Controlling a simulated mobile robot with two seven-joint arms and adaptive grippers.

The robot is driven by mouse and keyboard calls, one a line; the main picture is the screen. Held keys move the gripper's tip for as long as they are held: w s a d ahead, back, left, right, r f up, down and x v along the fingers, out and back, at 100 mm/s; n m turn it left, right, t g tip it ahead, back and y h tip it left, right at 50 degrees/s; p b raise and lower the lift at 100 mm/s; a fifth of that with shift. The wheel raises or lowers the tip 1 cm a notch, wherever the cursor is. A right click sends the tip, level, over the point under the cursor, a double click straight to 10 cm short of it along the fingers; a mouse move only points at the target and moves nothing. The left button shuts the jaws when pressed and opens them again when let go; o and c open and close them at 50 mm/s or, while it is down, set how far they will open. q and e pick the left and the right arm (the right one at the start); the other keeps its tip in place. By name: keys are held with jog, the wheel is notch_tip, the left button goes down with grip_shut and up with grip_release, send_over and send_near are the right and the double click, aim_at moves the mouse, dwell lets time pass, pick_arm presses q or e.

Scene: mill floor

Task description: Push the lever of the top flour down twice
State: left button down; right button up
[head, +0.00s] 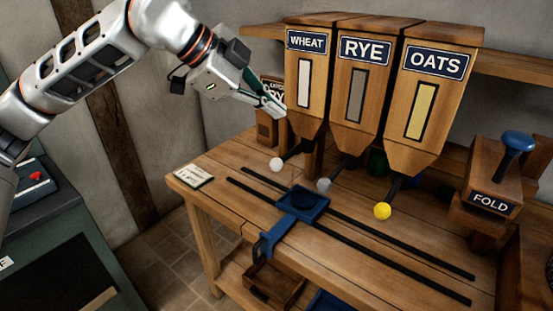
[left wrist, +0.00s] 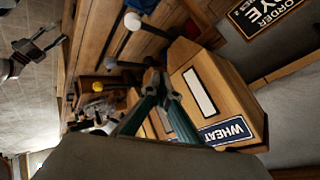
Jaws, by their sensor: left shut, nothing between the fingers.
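Three wooden flour bins stand in a row: WHEAT (head: 306,75), RYE (head: 360,88) and OATS (head: 430,95). Under them stick out levers with a white knob (head: 276,164), a grey knob (head: 324,185) and a yellow knob (head: 382,211). An order card (left wrist: 262,15) reads RYE on its large line; its smaller line is too small to read. My left gripper (head: 283,113) is shut and empty, beside the WHEAT bin, above the white knob and apart from it. What looks like my right gripper (left wrist: 45,40) shows in the left wrist view; its fingers are unclear.
A blue tray (head: 302,203) sits on dark rails along the wooden bench (head: 225,160). A small card (head: 193,177) lies at the bench's left corner. A FOLD box (head: 490,195) with a blue knob stands at the right. Free air lies before the levers.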

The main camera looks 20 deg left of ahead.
pick_arm(q)
jog(key=b, duration=0.4)
send_over(274, 167)
jog(key=f, duration=0.5)
jog(key=w+f, duration=0.1)
jog(key=f, duration=0.1)
jog(key=shift+a+f, duration=0.2)
jog(key=shift+f, duration=0.45)
pick_arm(e)
jog(key=shift+s+f, duration=0.2)
jog(key=shift+f, duration=0.75)
jog(key=shift+s+f, duration=0.2)
jog(key=shift+f, duration=0.8)
jog(key=shift+s+f, duration=0.2)
jog(key=shift+f, duration=0.75)
pick_arm(q)
jog(key=shift+f+b, duration=0.5)
jog(key=shift+b, duration=0.1)
pick_arm(e)
jog(key=shift+s+f, duration=0.1)
jog(key=shift+f, duration=0.4)
pick_arm(q)
jog(key=shift+r, duration=0.1)
